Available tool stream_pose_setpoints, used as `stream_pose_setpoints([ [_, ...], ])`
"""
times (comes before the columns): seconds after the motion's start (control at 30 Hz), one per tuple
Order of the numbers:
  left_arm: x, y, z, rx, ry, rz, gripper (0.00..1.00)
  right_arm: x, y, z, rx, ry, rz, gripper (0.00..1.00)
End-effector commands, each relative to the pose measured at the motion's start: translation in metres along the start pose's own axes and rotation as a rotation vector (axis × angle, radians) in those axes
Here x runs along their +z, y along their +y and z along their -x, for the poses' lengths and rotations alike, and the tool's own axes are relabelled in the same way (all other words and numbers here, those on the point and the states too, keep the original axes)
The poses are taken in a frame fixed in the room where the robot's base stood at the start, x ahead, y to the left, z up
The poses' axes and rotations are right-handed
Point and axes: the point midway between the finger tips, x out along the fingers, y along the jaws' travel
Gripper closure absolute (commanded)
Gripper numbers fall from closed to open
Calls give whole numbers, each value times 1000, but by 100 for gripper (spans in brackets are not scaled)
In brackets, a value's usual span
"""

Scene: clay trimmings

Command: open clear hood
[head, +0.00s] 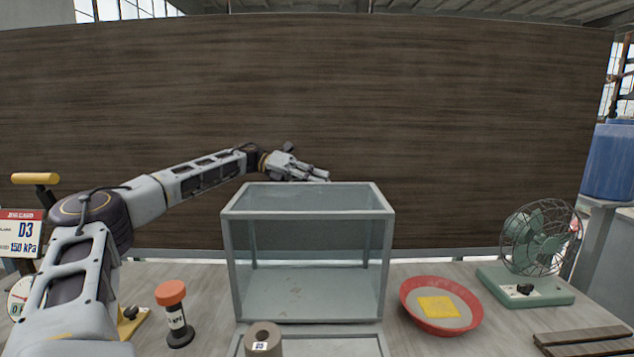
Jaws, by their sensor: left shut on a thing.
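The clear hood (308,185) is a box with a grey frame and see-through panes, standing on the bench at the middle. Some brown specks show on the floor inside it. My left gripper (322,175) reaches over from the left to the top edge of the hood, a little right of its middle. Its fingers are shut at that edge on a part of the hood; the held part itself is hidden by the fingers. My right gripper is out of view.
A brown cylinder (263,335) stands before the hood. A red bowl (410,303) with a yellow square, a green fan (540,240) and dark slats (585,337) are at right. A brown wall (450,110) closes the back.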

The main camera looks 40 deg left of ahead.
Motion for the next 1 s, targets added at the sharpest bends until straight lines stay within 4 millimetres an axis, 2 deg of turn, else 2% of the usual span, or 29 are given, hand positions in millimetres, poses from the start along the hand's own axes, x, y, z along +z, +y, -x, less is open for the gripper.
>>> stream_pose_setpoints([
  [1.0, -18, -44, -8, 53, 9, -126, 100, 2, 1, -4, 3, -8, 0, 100],
])
